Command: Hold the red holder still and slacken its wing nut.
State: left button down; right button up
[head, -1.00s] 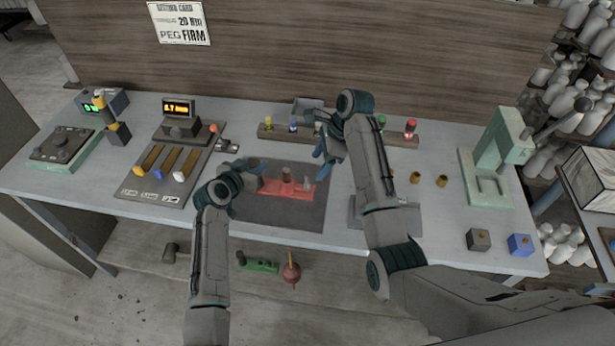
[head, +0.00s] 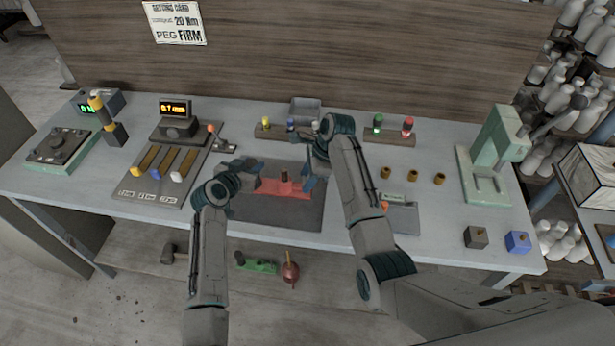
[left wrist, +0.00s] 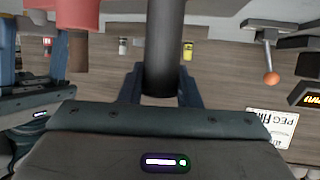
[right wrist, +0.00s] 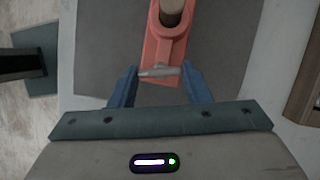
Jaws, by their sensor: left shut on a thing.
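The red holder (head: 285,190) lies on the dark mat, with a brown peg (head: 284,175) upright in its ring. My left gripper (head: 256,184) is at the holder's left end. It is shut on a dark round bar (left wrist: 163,50), which looks like the holder's handle; the holder's red ring (left wrist: 75,12) shows beside it in the left wrist view. The silver wing nut (right wrist: 160,72) sits at the holder's near end in the right wrist view. My right gripper (right wrist: 160,82) is open, with its fingertips either side of the wing nut and visible gaps. In the head view the right gripper (head: 308,186) hides the nut.
The dark mat (head: 290,220) has bare room in front of the holder. A peg rack (head: 272,133) stands behind it. A scale with a lit display (head: 175,108) and slotted board is left. Brass cups (head: 412,174) and a green press (head: 490,160) are right.

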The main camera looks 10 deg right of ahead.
jog(key=shift+w+n, duration=0.1)
jog(key=shift+n, duration=0.2)
jog(key=shift+c, duration=0.4)
jog(key=n+g, duration=0.1)
jog(key=n, duration=0.1)
jog(key=n+g, duration=0.1)
jog(key=n, duration=0.1)
jog(key=shift+w+n+h, duration=0.2)
jog(key=shift+n+h, duration=0.1)
jog(key=shift+n, duration=0.1)
jog(key=n+g, duration=0.1)
jog(key=n, duration=0.1)
jog(key=n+h, duration=0.1)
jog(key=n, duration=0.2)
jog(key=shift+w+a+g, duration=0.1)
jog(key=shift+a+g, duration=0.1)
jog(key=shift+g, duration=0.2)
jog(key=n+h, duration=0.1)
jog(key=n, duration=0.2)
jog(key=n+h, duration=0.1)
jog(key=n, duration=0.1)
jog(key=shift+w+a+n+g, duration=0.1)
jog(key=shift+a+n+g, duration=0.1)
jog(key=shift+n+g, duration=0.2)
jog(key=n+h, duration=0.2)
jog(key=n, duration=0.3)
jog(key=shift+a+n, duration=0.15)
jog(key=shift+n, duration=0.15)
jog(key=o, duration=0.9)
jog(key=shift+o, duration=0.5)
